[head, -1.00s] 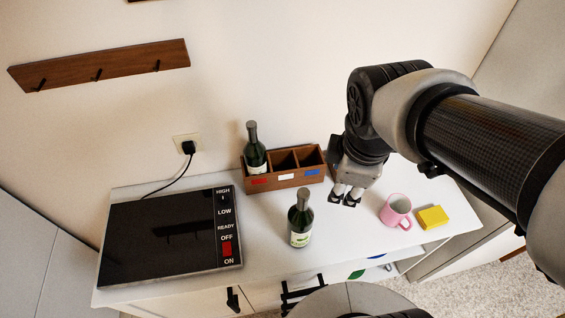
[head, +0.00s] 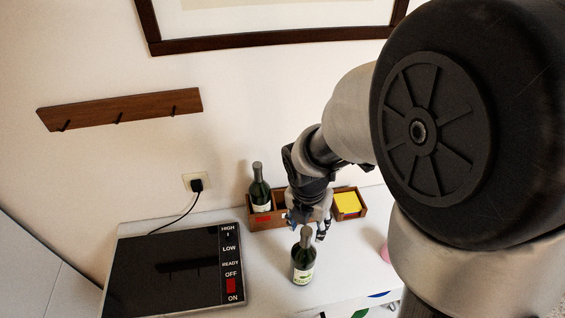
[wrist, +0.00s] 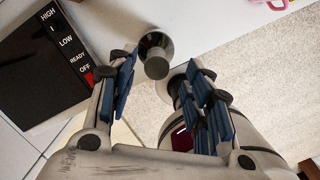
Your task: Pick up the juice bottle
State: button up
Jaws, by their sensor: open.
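A dark green bottle with a pale label (head: 303,265) stands upright on the white counter in front of the wooden box; it also shows from above in the wrist view (wrist: 156,62). A similar green bottle (head: 260,188) stands in the left compartment of the box; I cannot tell from looks alone which is the juice. My gripper (head: 306,224) is open and points down, just above and behind the counter bottle. In the wrist view, the bottle's cap lies between the spread blue fingertips. I see no grip on it.
The wooden box (head: 269,223) has a yellow block (head: 347,203) in its right compartment; my arm hides its middle. A black hotplate (head: 165,268) lies at left. A pink mug (head: 385,252) is mostly hidden behind my arm; it shows in the wrist view (wrist: 278,4).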

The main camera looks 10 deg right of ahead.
aim_at(308, 230)
jog(key=f, duration=0.2)
jog(key=f+b, duration=0.1)
jog(key=f, duration=0.1)
jog(key=shift+w+d, duration=0.2)
jog(key=shift+w, duration=0.05)
jog(key=f, duration=0.1)
jog(key=f+b, duration=0.1)
jog(key=f, duration=0.1)
jog(key=f+b, duration=0.1)
jog(key=f, duration=0.1)
jog(key=shift+w+f, duration=0.15)
jog(key=shift+w, duration=0.1)
grip_shut()
dwell(0.6)
